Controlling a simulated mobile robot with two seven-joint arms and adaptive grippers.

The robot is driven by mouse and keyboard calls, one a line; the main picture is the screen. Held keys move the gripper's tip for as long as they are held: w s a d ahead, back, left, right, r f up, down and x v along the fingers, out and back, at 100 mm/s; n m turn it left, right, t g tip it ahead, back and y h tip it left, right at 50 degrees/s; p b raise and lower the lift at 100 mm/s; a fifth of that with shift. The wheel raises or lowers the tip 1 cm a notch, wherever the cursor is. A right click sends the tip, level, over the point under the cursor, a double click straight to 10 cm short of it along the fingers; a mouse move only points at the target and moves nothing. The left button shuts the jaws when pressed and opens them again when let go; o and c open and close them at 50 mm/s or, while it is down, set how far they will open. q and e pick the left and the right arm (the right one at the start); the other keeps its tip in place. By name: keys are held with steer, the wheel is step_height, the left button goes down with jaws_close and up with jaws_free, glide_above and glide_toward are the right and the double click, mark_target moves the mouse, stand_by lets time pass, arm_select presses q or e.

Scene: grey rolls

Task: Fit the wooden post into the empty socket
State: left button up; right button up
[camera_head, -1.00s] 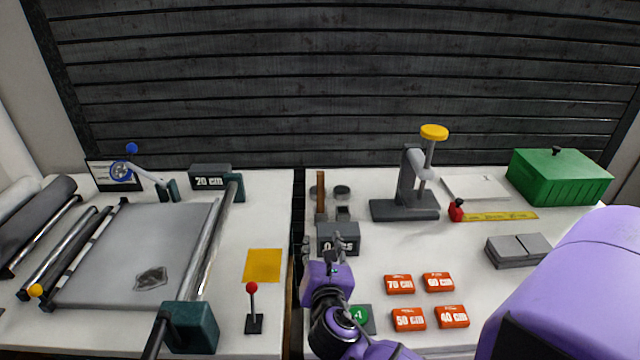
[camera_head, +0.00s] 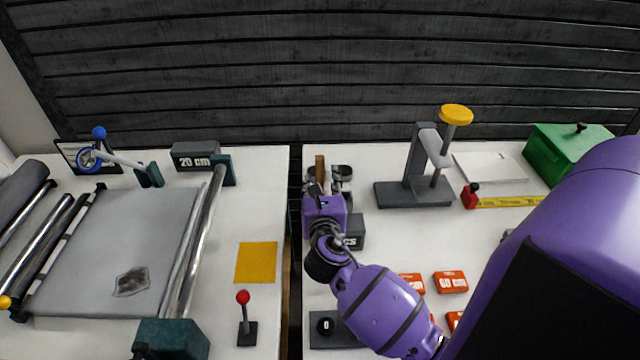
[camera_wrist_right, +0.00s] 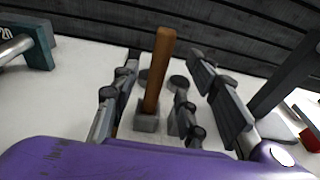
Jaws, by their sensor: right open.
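The wooden post (camera_head: 320,166) stands upright at the back of the right-hand table. In the right wrist view the post (camera_wrist_right: 160,68) rises from a small grey block (camera_wrist_right: 147,123). A second grey block (camera_wrist_right: 173,123) stands just right of it, partly covered by a finger. I cannot see clearly into its top. My right gripper (camera_head: 325,183) is at the post, open. In the wrist view its fingers (camera_wrist_right: 155,85) lie on either side of the post, with gaps visible. My left gripper is not in view.
Dark round pieces (camera_wrist_right: 178,81) lie behind the blocks. A grey press with a yellow knob (camera_head: 456,114) stands to the right. A grey labelled box (camera_head: 354,230) sits beside my right wrist. Orange boxes (camera_head: 451,282) lie nearer. A gap separates the two tables.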

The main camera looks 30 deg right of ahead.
mark_target(320, 174)
steer(key=x, duration=0.4)
steer(key=shift+a, duration=0.1)
jaws_close()
steer(key=shift+r, duration=0.1)
